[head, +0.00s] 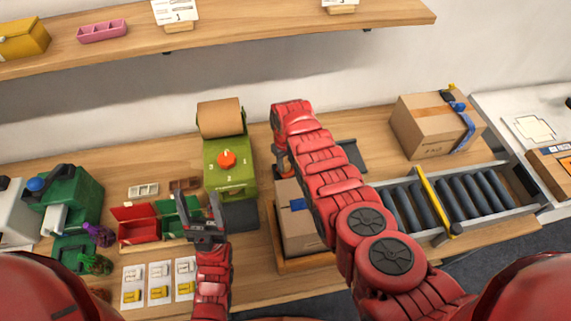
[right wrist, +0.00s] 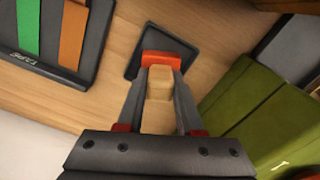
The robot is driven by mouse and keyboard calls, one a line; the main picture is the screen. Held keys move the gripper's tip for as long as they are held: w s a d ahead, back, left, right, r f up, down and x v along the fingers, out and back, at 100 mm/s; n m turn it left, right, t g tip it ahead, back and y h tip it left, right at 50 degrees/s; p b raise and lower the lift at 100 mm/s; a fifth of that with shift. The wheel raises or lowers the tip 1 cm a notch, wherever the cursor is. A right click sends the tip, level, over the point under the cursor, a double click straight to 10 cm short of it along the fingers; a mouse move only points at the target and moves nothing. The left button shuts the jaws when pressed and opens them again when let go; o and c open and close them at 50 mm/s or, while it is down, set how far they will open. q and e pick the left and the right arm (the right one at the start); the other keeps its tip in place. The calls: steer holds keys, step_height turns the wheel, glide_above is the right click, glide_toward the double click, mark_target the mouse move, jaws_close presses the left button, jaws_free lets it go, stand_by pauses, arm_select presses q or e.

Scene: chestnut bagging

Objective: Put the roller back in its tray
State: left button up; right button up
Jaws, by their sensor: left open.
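The roller (right wrist: 161,62) has an orange head and a pale wooden handle. My right gripper (right wrist: 161,98) is shut on the handle, with wood filling the space between its fingers. The dark square tray (right wrist: 176,44) lies on the table behind the orange head in the right wrist view. The head overlaps the tray there; I cannot tell whether they touch. In the head view my right gripper (head: 283,160) points down right of the green machine, and the arm hides most of the roller and tray. My left gripper (head: 207,222) is open and empty, in front of the green machine.
The green machine (head: 230,165) stands close beside the right gripper. A dark board with green and orange strips (right wrist: 50,38) lies on the tray's other side. An open carton (head: 298,225) stands nearer me. A roller conveyor (head: 440,203) and taped box (head: 430,125) are at right.

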steer(key=shift+o, duration=0.6)
steer(key=shift+s+f, duration=0.3)
steer(key=shift+r+p, duration=0.65)
steer(key=shift+p, duration=0.15)
steer(key=shift+w+r, duration=0.1)
steer(key=shift+w, duration=0.2)
steer(key=shift+r, duration=0.35)
step_height(320, 180, up, 10)
steer(key=shift+f+b, duration=0.1)
steer(key=shift+b, duration=0.6)
steer(key=shift+r, duration=0.65)
